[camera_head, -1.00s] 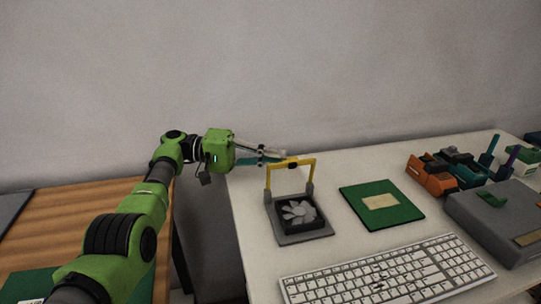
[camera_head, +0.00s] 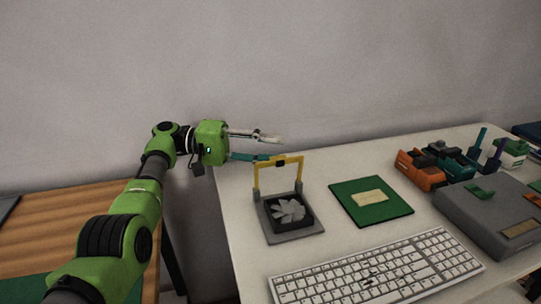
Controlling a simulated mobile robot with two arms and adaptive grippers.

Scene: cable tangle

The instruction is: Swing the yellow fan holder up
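The yellow fan holder (camera_head: 279,161) is a thin frame standing upright above a dark fan (camera_head: 289,211) on a grey base plate (camera_head: 297,235). A small dark block sits at the middle of its top bar. My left gripper (camera_head: 272,148) comes in from the left, just behind and above the holder's top bar. Its fingers are apart, one pale finger above and one teal finger lower, the lower tip close to the top bar. I cannot tell whether that tip touches it. Nothing shows between the fingers. My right gripper is out of view.
A green board (camera_head: 343,208) with a beige label lies right of the fan. A white keyboard (camera_head: 378,271) lies in front. A grey case (camera_head: 472,211) and orange and teal devices (camera_head: 424,174) stand on the right. The white table (camera_head: 241,232) is clear behind the board.

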